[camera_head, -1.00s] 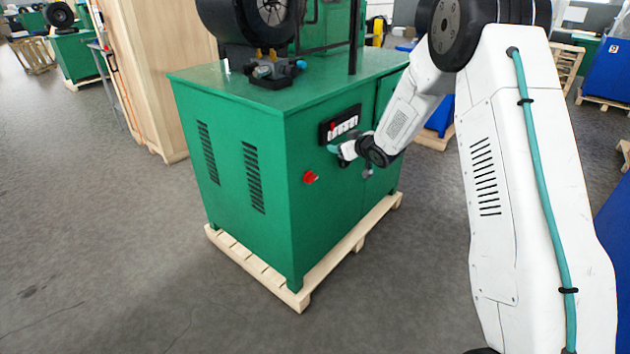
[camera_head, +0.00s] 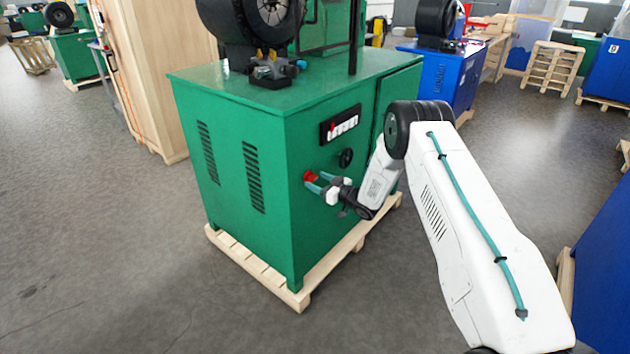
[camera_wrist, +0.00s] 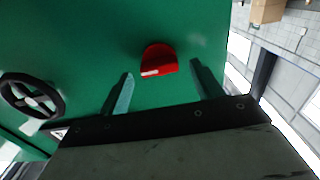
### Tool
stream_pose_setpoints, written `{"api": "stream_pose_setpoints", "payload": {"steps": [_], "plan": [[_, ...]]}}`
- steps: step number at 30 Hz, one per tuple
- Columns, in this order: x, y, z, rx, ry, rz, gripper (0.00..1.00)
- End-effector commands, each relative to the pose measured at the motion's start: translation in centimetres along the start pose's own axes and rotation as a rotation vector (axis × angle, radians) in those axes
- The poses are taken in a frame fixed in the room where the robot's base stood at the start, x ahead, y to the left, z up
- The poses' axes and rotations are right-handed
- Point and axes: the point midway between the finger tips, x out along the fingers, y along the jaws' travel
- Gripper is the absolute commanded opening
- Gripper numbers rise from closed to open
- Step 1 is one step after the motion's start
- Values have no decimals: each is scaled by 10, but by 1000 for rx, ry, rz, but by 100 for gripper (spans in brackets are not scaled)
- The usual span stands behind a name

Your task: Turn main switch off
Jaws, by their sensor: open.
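The red main switch (camera_head: 311,177) is on the front face of the green machine cabinet (camera_head: 245,240), low and left of the button panel. In the wrist view the red switch (camera_wrist: 158,61) shows a white mark on its lower edge. My gripper (camera_head: 313,182) is open and empty, with its teal fingertips close to the switch. In the wrist view my gripper (camera_wrist: 160,82) has one finger on each side of the switch, which lies between them and slightly beyond the tips. I cannot tell whether either finger touches it.
A button panel (camera_head: 341,124) and a black handwheel (camera_head: 346,157) are on the same face; the handwheel (camera_wrist: 32,96) is left of my gripper in the wrist view. The cabinet stands on a wooden pallet (camera_head: 300,298). Grey floor in front is free.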

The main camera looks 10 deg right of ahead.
Motion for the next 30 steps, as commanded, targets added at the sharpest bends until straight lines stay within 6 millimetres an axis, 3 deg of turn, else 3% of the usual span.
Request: {"api": "stream_pose_setpoints", "payload": {"steps": [6, 14, 19, 30], "plan": [[19, 0, 0, 0, 0, 0, 65], [20, 0, 0, 0, -1, 1, 65], [20, 0, 0, 0, -1, 1, 21], [20, 0, 0, -39, -1, 1, 21]]}}
